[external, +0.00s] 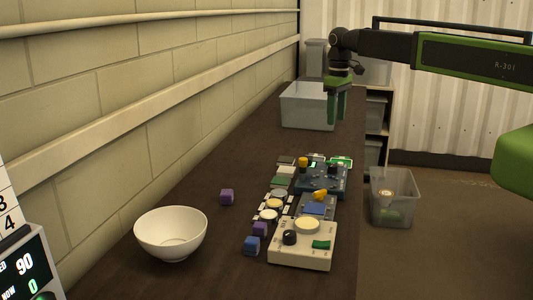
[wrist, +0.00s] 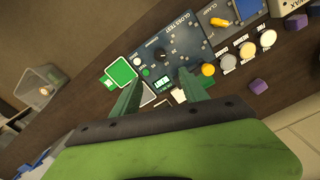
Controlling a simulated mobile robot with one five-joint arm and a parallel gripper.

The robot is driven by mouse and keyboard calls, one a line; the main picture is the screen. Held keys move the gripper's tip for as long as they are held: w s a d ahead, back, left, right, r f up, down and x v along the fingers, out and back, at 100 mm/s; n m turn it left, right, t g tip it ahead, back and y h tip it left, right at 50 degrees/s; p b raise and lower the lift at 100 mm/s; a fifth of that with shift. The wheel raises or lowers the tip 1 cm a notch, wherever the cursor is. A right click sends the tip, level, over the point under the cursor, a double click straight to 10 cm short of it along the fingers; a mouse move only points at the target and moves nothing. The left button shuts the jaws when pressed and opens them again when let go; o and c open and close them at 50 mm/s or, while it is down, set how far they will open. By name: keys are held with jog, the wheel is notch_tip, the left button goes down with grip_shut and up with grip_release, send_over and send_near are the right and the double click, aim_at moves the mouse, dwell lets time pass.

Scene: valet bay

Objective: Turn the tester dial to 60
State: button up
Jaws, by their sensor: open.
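The tester is a dark blue panel marked GLOSS TEST (wrist: 194,32), and it also shows on the bench in the external view (external: 314,187). Its black dial (wrist: 161,55) lies near the panel's left part in the wrist view, with small scale marks around it. A small green display (wrist: 162,84) is beside it; I cannot read it. My gripper (external: 336,121) is open and empty, high above the bench. In the wrist view its green fingers (wrist: 160,77) point toward the tester and are apart from the dial.
A screen (external: 22,272) shows 90 above and 0 beside NOW. A cream box with a black knob (external: 302,247), a white bowl (external: 171,236) and several purple or blue cubes stand nearer. A grey bin (external: 307,107) is behind. A clear bin (external: 391,197) stands on the floor right.

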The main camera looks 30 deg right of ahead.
aim_at(333, 165)
notch_tip(333, 165, down, 18)
jog(key=b, duration=1.7)
jog(key=shift+r, duration=0.35)
grip_shut()
